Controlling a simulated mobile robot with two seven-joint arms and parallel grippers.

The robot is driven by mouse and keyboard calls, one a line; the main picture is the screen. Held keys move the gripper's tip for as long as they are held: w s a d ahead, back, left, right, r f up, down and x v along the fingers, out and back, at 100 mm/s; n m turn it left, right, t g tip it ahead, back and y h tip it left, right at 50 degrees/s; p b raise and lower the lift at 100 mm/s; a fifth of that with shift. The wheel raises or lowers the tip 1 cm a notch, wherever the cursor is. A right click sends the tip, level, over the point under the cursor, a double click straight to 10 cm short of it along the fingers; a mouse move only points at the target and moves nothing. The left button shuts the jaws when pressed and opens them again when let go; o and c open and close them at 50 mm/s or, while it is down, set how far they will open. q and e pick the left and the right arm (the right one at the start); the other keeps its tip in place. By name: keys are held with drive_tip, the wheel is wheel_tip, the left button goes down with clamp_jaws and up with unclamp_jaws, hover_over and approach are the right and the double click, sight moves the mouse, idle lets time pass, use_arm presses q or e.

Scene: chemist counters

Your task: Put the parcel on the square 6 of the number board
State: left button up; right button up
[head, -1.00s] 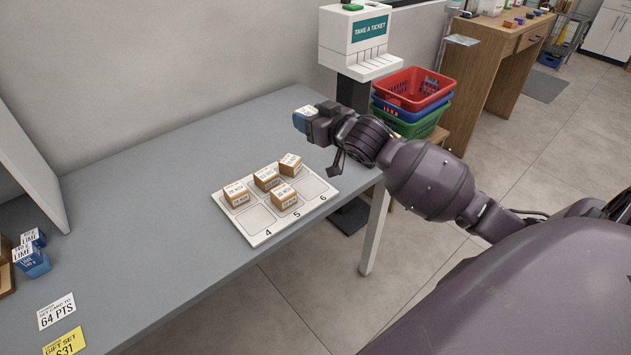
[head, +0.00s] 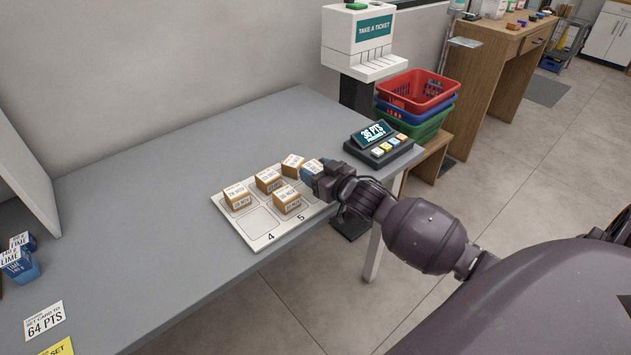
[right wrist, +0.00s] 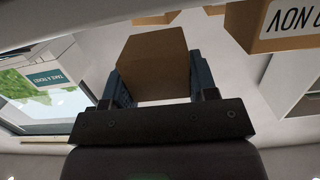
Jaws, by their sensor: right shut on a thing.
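The parcel (right wrist: 153,62), a small brown box, is held between the two blue fingers of my right gripper (head: 314,172) in the right wrist view. In the head view the parcel's white-labelled top (head: 312,165) shows at the gripper's tip. The pale number board (head: 285,229) lies on the grey counter, with the numbers 4 and 5 readable. My right gripper is over the board's right end and hides the number 6 and most of its square. Whether the parcel touches the board cannot be told. My left gripper is not in view.
Labelled boxes stand on other squares: one at left (head: 237,197), one in the back middle (head: 268,180), one at back right (head: 292,165), close to the held parcel, and one on square 5 (head: 287,199).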

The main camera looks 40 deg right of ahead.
wheel_tip(320, 180, down, 3)
drive_tip(key=shift+f+b, duration=0.2)
drive_tip(key=shift+b, duration=0.1)
drive_tip(key=shift+r, duration=0.15)
drive_tip(key=o, duration=0.9)
drive_tip(key=shift+f, duration=0.2)
drive_tip(key=shift+o, duration=0.2)
